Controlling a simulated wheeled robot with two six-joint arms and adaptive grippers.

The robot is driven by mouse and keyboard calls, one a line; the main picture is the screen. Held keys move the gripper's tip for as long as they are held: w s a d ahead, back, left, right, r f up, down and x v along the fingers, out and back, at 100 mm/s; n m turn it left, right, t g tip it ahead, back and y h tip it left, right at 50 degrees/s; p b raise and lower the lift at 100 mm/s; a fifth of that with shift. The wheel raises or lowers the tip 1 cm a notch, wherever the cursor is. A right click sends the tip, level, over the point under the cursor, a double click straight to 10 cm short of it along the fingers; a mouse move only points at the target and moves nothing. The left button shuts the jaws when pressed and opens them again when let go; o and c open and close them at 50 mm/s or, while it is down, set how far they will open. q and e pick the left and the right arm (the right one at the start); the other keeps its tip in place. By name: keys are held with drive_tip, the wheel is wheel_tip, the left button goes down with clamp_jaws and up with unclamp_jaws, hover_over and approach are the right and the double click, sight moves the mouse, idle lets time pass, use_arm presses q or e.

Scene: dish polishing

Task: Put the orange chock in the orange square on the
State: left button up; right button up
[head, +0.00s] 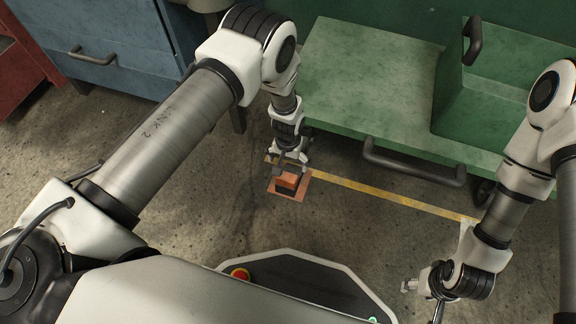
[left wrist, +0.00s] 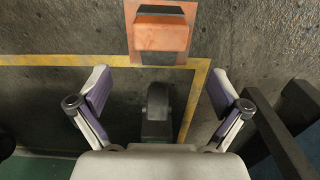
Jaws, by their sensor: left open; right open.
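The orange chock (head: 287,180), with black parts, rests on the orange square (head: 274,190) on the floor. In the left wrist view the chock (left wrist: 160,38) sits at top centre, with the square's rim (left wrist: 131,20) showing beside it. My left gripper (head: 291,164) is open, just on the cart side of the chock and partly overlapping it in the head view. In the left wrist view its fingers (left wrist: 160,93) are spread wide and the chock lies beyond their tips, not between them. My right gripper (head: 422,297) is open and empty at the lower right, away from the chock.
A green cart (head: 365,80) with a black handle (head: 413,170) stands behind the square. A yellow floor line (head: 400,199) runs along the cart. A blue cabinet (head: 110,40) stands at upper left.

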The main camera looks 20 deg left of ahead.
use_arm(q)
drive_tip(key=shift+r, duration=0.8)
drive_tip(key=shift+s+a+f, duration=0.1)
drive_tip(key=shift+s, duration=0.05)
drive_tip(key=s+a, duration=0.7)
drive_tip(key=s, duration=0.6)
drive_tip(key=s+a+r, duration=0.1)
drive_tip(key=s+r, duration=0.2)
drive_tip(key=s, duration=0.4)
drive_tip(key=s+a+r, duration=0.1)
drive_tip(key=s+r, duration=0.2)
drive_tip(key=s, duration=0.3)
drive_tip(key=shift+s+a+n, duration=0.3)
drive_tip(key=shift+s+n, duration=0.1)
